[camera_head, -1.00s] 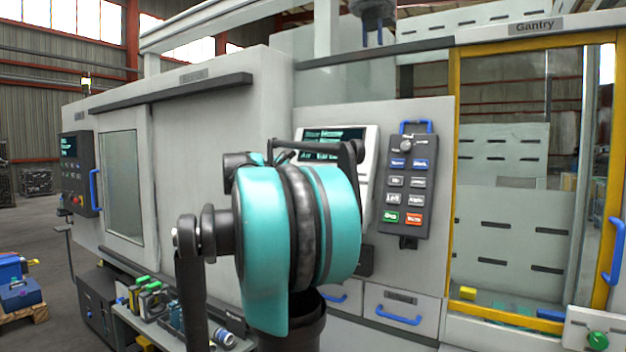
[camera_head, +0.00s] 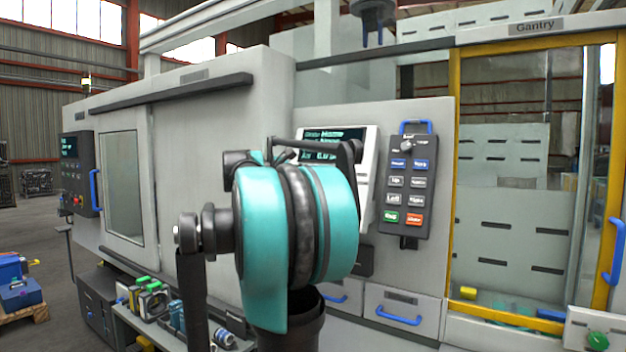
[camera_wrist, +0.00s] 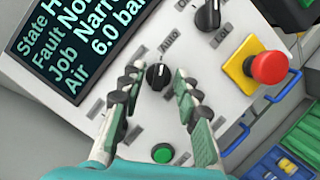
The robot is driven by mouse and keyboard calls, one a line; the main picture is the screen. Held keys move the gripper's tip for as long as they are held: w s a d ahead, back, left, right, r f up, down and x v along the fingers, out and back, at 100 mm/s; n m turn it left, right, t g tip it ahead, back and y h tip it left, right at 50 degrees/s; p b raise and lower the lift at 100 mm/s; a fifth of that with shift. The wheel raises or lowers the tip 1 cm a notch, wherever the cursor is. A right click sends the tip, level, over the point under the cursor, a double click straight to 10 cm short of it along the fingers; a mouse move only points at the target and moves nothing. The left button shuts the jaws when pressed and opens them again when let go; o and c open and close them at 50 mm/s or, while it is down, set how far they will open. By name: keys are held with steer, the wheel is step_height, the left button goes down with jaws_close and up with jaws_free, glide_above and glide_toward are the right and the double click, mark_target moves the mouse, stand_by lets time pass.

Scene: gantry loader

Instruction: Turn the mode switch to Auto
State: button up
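In the wrist view, a black rotary knob (camera_wrist: 158,76) sits on the light panel, with the word AUTO printed just above it to the right. I take it as the mode switch; its exact pointer position is too small to tell. My gripper (camera_wrist: 158,84) is open, with one finger on each side of the knob. Gaps show between the fingers and the knob. In the head view, my arm hides the gripper and the knob.
A second black knob (camera_wrist: 208,16) and a red emergency stop (camera_wrist: 269,67) on a yellow base are to the right. A green button (camera_wrist: 162,153) lies between the fingers' bases. A display (camera_wrist: 80,40) is at left. A button pendant (camera_head: 408,186) hangs right of my arm.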

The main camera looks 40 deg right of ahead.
steer(key=s+a+r, duration=0.1)
steer(key=a+r, duration=0.1)
steer(key=a, duration=0.9)
steer(key=shift+a, duration=0.4)
steer(key=s+a+f+m+y, duration=0.1)
steer(key=s+a+f+y, duration=0.15)
steer(key=f, duration=0.85)
steer(key=s+a+f+m+t+y, duration=0.1)
steer(key=a+f+y, duration=0.2)
steer(key=f, duration=0.8)
steer(key=s+a+f+m+y, duration=0.1)
steer(key=s+a+f+y, duration=0.15)
steer(key=f, duration=0.85)
steer(key=s+a+f+m+y, duration=0.1)
steer(key=s+a+f+y, duration=0.1)
steer(key=s+a+f, duration=0.2)
steer(key=s+a+f+m+t+y, duration=0.1)
steer(key=s+a+f+m+y, duration=0.1)
steer(key=a+f, duration=0.5)
steer(key=s+a+f+m+y, duration=0.1)
steer(key=s+a+f+y, duration=0.3)
steer(key=f, duration=0.7)
steer(key=shift+s+a+f+m+t, duration=0.15)
steer(key=shift+s+a+m+t, duration=0.25)
steer(key=shift+s+a, duration=0.45)
